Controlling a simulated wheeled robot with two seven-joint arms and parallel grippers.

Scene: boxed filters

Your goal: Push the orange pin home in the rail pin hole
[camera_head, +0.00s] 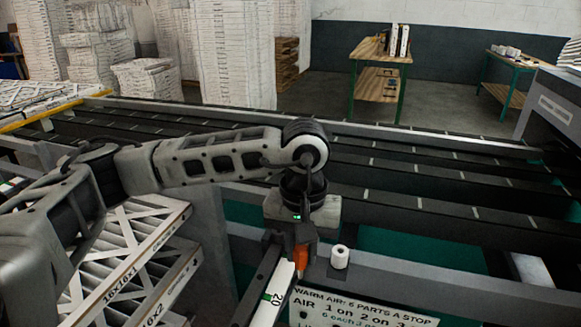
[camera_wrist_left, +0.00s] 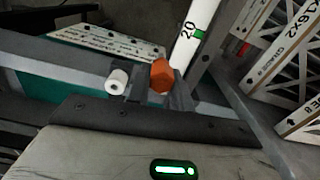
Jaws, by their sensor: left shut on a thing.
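The orange pin (camera_head: 301,258) shows as a small upright orange piece at the front of the rail in the head view. Its orange head also shows in the left wrist view (camera_wrist_left: 161,74). My left gripper (camera_head: 300,246) points down from the wrist and is shut on the pin, with dark fingers on either side of it. The white scale strip (camera_head: 273,296), marked 20 with a green band, runs along the rail right beside the pin. The rail pin hole is hidden under the gripper and pin, so I cannot tell how deep the pin sits. My right gripper is out of view.
A white cylindrical knob (camera_head: 340,257) stands close to the right of the gripper. A printed sign (camera_head: 360,308) is below it. Boxed filters (camera_head: 130,262) lie at the lower left. The dark conveyor (camera_head: 430,185) stretches behind the arm.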

